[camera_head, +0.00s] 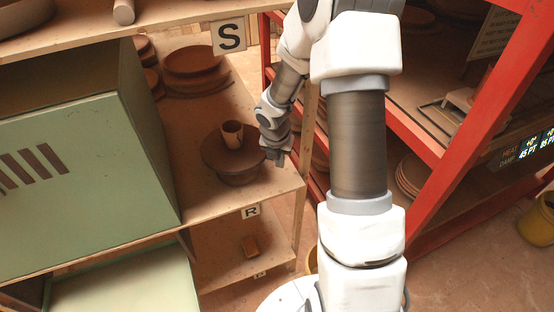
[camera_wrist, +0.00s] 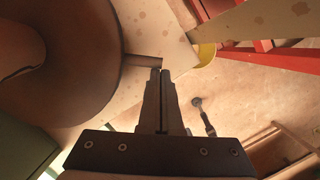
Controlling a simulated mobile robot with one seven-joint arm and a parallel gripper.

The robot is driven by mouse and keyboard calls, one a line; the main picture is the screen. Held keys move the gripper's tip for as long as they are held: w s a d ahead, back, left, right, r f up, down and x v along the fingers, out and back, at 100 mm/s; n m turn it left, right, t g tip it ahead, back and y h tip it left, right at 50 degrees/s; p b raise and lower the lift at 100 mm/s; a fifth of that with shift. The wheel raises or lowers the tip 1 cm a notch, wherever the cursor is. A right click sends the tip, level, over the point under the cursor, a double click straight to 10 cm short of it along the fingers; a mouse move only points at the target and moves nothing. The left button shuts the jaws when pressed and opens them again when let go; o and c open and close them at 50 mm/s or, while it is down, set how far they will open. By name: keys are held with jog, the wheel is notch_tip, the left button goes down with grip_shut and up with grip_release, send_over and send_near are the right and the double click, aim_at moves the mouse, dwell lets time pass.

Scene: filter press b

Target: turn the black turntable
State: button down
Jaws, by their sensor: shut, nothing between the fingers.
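The turntable (camera_head: 217,161) looks dark brown rather than black; it is a round disc on a narrower base, on the wooden shelf. A small brown cup (camera_head: 232,134) stands upright on it. In the wrist view the disc (camera_wrist: 100,75) fills the left side, and a short peg (camera_wrist: 143,60) sticks out from its rim. My gripper (camera_wrist: 162,72) is shut and empty, its fingertips right by the peg's outer end; I cannot tell whether they touch. In the head view my gripper (camera_head: 277,158) is at the turntable's right edge and partly hides it.
A green box (camera_head: 150,130) stands left of the turntable. Stacked brown plates (camera_head: 195,70) sit behind it. A red rack post (camera_head: 470,130) rises to the right. The shelf's front edge (camera_head: 240,205) is close, with a lower shelf below.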

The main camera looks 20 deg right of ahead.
jog(key=w+d+p, duration=0.5)
jog(key=w+p, duration=0.2)
jog(key=shift+w+n, duration=0.35)
jog(key=shift+n, duration=0.05)
dwell(0.4)
dwell(0.6)
jog(key=v, duration=0.7)
jog(key=shift+r, duration=0.25)
jog(key=shift+s, duration=0.1)
